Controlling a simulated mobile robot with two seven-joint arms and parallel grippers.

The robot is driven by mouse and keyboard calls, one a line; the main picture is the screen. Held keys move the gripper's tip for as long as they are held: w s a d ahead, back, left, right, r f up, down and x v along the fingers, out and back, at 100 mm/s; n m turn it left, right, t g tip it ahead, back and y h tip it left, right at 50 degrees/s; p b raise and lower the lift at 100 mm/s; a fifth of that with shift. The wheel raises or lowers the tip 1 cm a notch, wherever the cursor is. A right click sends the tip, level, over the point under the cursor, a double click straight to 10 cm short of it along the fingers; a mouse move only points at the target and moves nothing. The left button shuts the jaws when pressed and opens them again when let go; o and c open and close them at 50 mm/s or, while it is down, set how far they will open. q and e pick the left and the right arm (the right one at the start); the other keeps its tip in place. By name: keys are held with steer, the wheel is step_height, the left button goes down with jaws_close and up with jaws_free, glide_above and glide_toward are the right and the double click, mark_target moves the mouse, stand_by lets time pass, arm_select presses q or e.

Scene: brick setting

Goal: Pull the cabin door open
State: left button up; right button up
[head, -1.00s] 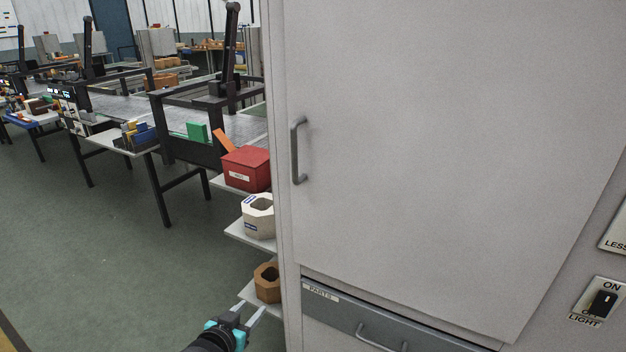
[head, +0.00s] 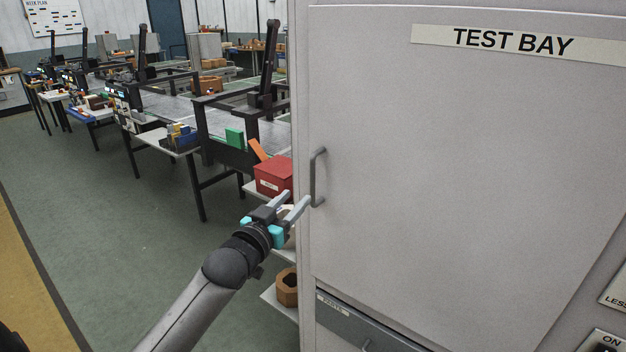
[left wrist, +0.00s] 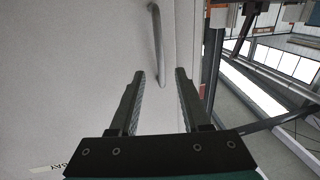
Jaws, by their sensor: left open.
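The cabin door (head: 450,170) is a large light-grey panel under a "TEST BAY" sign, and it looks shut. Its grey vertical bar handle (head: 314,178) is near the door's left edge. My left gripper (head: 298,203) is open and empty, just left of the handle's lower part in the head view. In the left wrist view the handle (left wrist: 158,45) lies ahead of the two open fingers (left wrist: 160,75), roughly between their lines but beyond the tips. The fingers do not appear to touch it. My right gripper is not in view.
A parts drawer (head: 375,325) is below the door. A light switch panel (head: 605,342) is at the lower right. Small shelves left of the cabin hold a red box (head: 273,175) and a brown container (head: 287,287). Workbenches stand behind; the green floor at left is clear.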

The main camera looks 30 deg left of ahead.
mark_target(312, 182)
arm_select(q)
steer(key=w, duration=0.6)
steer(key=w+a, duration=0.1)
steer(key=w, duration=0.2)
steer(key=shift+w, duration=0.4)
jaws_close()
stand_by(1.1)
